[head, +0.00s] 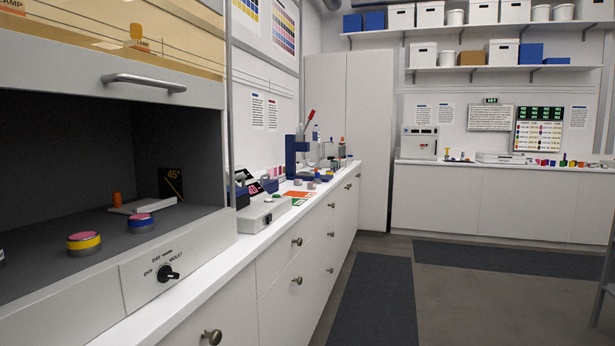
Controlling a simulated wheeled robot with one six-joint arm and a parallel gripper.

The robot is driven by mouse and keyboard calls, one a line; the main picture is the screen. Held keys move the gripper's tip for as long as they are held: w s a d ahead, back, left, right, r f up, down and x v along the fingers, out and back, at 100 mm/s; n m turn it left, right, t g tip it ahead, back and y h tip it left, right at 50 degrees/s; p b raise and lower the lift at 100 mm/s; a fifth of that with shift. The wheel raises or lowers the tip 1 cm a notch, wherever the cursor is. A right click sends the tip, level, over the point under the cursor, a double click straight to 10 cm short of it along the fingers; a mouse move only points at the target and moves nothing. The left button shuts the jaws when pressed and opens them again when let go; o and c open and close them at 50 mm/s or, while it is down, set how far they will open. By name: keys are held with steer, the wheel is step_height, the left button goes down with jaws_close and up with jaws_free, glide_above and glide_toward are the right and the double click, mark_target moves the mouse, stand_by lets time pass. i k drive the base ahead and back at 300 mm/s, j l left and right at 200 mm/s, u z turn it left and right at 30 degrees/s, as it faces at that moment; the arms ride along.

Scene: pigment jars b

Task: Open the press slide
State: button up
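A blue press-like stand (292,158) with a raised red-tipped lever (310,117) stands on the left counter in the middle distance. I take it for the press, but its slide is too small to make out, and I cannot tell whether it is open or shut. Small jars and a grey box in front partly hide its foot. My gripper is not in view.
A light cabinet (165,262) with a knob and a raised front fills the near left; jars sit inside. The white counter (255,245) runs away from me, with knobbed drawers below. Floor with dark mats (376,300) is clear. Another counter (470,198) stands at the back.

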mark_target(300, 174)
steer(key=i+l+z, duration=0.2)
steer(key=i, duration=0.15)
steer(key=i+z, duration=0.2)
steer(key=i, duration=0.2)
steer(key=i+z, duration=0.2)
steer(key=i, duration=1.5)
steer(key=i+l, duration=0.1)
steer(key=i, duration=0.75)
steer(key=i+u, duration=0.1)
steer(key=i, duration=0.75)
steer(key=i+l+u, duration=0.15)
steer(key=i+u, duration=0.2)
steer(key=i+l+u, duration=0.35)
steer(key=i, duration=0.2)
steer(key=i+l+u, duration=0.3)
steer(key=i, duration=0.1)
